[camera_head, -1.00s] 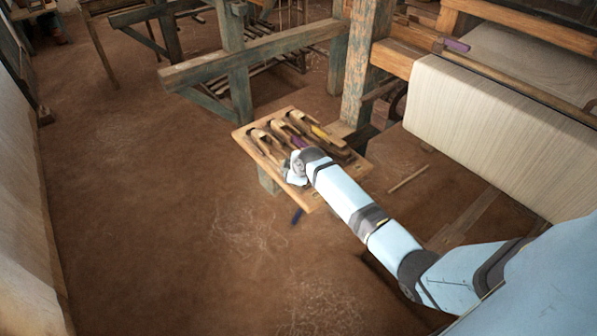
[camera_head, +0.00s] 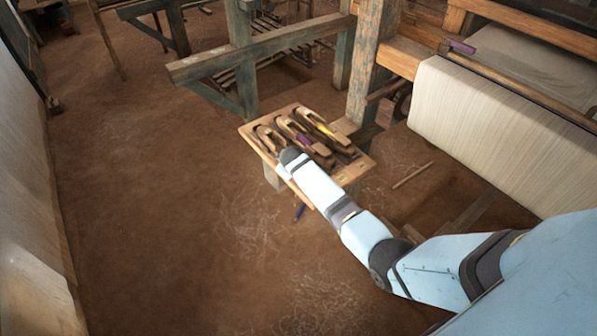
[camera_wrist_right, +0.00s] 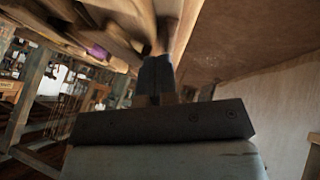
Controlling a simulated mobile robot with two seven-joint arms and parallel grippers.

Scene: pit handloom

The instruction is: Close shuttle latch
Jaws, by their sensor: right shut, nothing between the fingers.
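Several wooden shuttles lie side by side on a small wooden tray (camera_head: 252,143). The left shuttle (camera_head: 266,138) is plain and partly behind my right arm. The middle shuttle (camera_head: 290,124) carries purple thread (camera_head: 303,138), and the right one (camera_head: 312,117) carries yellow thread. In the wrist view, purple thread (camera_wrist_right: 97,50) shows at the upper left. My right gripper (camera_wrist_right: 157,62) is shut and empty, its fingertips close to a wooden piece; contact is unclear. My left gripper is out of view.
The loom's blue-green post (camera_head: 367,70) and beams stand just behind the tray. The cloth roll (camera_head: 490,125) is at the right. A stick (camera_head: 412,175) and a small blue object (camera_head: 299,212) lie on the floor. The floor at left is clear.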

